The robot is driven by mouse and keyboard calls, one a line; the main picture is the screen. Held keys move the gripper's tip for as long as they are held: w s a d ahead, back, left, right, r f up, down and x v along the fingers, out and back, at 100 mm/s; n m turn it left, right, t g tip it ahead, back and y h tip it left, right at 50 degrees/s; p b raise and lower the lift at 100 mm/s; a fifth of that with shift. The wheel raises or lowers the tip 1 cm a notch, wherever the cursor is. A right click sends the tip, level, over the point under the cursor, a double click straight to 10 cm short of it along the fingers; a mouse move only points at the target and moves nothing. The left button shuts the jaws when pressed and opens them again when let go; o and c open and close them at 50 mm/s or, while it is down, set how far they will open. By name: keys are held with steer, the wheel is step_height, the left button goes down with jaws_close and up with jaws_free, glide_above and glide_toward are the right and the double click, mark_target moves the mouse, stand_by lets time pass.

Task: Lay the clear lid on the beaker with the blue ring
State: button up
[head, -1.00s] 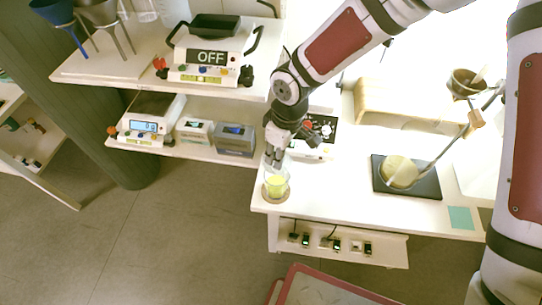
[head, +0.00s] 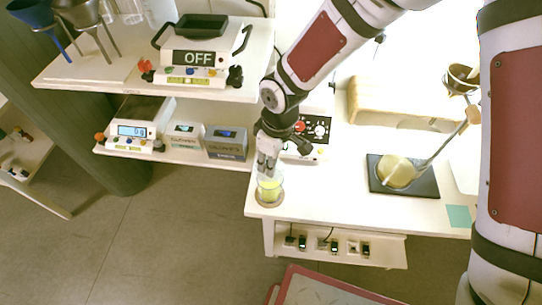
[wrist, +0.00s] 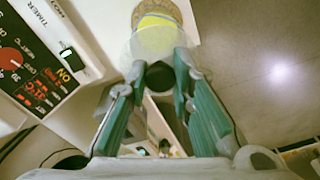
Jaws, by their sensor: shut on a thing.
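A clear glass beaker (head: 270,190) with yellow-green liquid stands upright on a round cork mat (head: 263,204) at the near left corner of the white bench. In the wrist view the liquid (wrist: 157,21) shows beyond a clear, hazy lid (wrist: 137,48) with a dark round knob (wrist: 160,76). My gripper (wrist: 163,88) is shut on the knob, and its fingers point at the beaker. In the head view my gripper (head: 266,168) is right over the beaker's mouth. Whether the lid touches the rim cannot be told.
A control box with a red dial (head: 310,130) stands close behind my gripper. A dark plate with a round-bottomed flask (head: 397,172) is to the right. Shelves with scales (head: 137,133) stand at left. The bench front between beaker and plate is clear.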

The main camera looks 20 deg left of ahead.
steer(key=shift+f+b, duration=1)
steer(key=shift+f, duration=1.15)
steer(key=o, duration=1)
steer(key=r, duration=0.8)
steer(key=d+r, duration=0.1)
steer(key=r, duration=0.3)
steer(key=shift+w+d, duration=0.1)
